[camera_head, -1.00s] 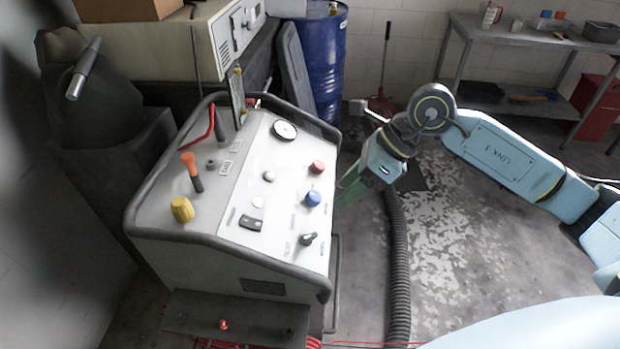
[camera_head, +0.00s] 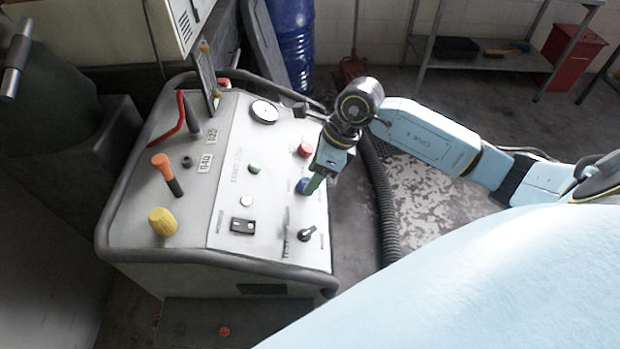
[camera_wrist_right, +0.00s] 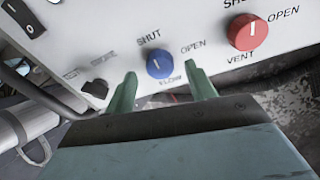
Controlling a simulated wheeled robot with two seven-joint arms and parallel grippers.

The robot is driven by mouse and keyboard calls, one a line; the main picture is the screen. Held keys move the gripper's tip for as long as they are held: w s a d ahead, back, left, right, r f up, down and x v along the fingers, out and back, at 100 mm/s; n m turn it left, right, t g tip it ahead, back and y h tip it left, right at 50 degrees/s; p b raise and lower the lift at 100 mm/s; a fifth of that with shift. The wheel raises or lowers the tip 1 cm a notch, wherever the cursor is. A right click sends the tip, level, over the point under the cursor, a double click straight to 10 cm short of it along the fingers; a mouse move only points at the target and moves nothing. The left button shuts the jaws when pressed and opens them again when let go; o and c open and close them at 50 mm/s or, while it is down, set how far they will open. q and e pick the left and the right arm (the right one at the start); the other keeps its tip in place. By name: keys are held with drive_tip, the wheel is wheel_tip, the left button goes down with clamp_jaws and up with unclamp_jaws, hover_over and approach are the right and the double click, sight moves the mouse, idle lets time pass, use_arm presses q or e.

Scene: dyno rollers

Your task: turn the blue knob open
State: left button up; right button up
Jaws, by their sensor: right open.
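The blue knob (camera_head: 302,185) is on the right part of the sloped white panel, partly covered by my right gripper in the head view. In the right wrist view the blue knob (camera_wrist_right: 159,64) shows whole, with SHUT printed above it, OPEN to its right and a white mark that points near SHUT. My right gripper (camera_head: 312,190) is open at the knob. In the wrist view its two green fingers (camera_wrist_right: 160,85) stand apart, one to each side below the knob, and I cannot tell whether they touch it. My left gripper is out of view.
A red knob (camera_wrist_right: 248,32) marked VENT sits close to the blue one. A black switch handle (camera_head: 307,234), a rocker switch (camera_head: 242,226), a yellow knob (camera_head: 162,222) and an orange-topped lever (camera_head: 167,174) are on the panel (camera_head: 225,200). A dark tube rail edges it. A black hose (camera_head: 382,205) hangs right.

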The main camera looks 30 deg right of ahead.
drive_tip(key=shift+w+a+f, duration=0.1)
drive_tip(key=shift+a+f, duration=0.15)
drive_tip(key=shift+f, duration=0.3)
drive_tip(key=shift+a+f, duration=0.1)
drive_tip(key=shift+f, duration=0.35)
drive_tip(key=shift+w, duration=0.1)
drive_tip(key=c, duration=1)
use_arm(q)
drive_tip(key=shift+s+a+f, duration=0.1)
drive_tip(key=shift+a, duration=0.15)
use_arm(e)
drive_tip(key=shift+o, duration=0.2)
